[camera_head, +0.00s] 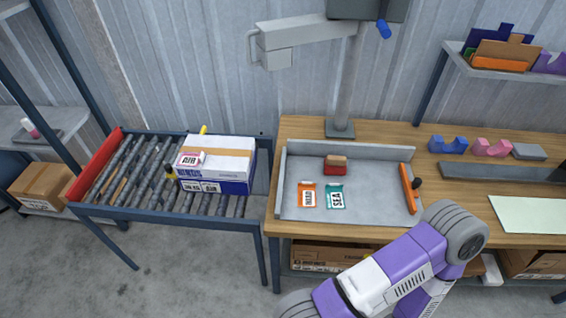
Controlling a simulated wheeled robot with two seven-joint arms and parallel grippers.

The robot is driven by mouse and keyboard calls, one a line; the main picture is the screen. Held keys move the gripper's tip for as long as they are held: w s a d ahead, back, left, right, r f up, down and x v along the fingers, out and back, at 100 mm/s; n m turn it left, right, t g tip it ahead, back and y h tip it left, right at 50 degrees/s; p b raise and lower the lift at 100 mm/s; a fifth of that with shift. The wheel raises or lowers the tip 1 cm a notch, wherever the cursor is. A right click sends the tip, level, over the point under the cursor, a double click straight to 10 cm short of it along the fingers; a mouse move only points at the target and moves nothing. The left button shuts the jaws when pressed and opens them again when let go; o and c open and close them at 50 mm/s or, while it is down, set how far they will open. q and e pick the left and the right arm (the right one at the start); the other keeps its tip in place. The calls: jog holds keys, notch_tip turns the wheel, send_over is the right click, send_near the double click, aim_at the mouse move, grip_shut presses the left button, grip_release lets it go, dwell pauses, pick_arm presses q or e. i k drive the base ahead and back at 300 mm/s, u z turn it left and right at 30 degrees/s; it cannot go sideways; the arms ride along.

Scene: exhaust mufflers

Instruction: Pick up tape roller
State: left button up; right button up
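A long orange tool with a dark knob (409,190) lies at the right end of the grey tray (384,209) on the wooden bench. It may be the tape roller, but I cannot tell for certain. A small red block with a brown top (335,165) sits near the tray's back wall. An orange label card (307,196) and a teal label card (336,197) lie in the tray. A purple and white arm of mine reaches in from the bottom, its dark round joint close to the tray's front right corner. Neither gripper shows.
A roller conveyor (150,186) stands at the left, bearing a white and blue box (217,162). A post (349,75) rises behind the tray. Blue (447,146) and pink (491,148) holders and a pale sheet (530,214) are on the bench's right side.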

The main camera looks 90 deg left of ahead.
aim_at(334, 165)
jog(key=u, duration=2.2)
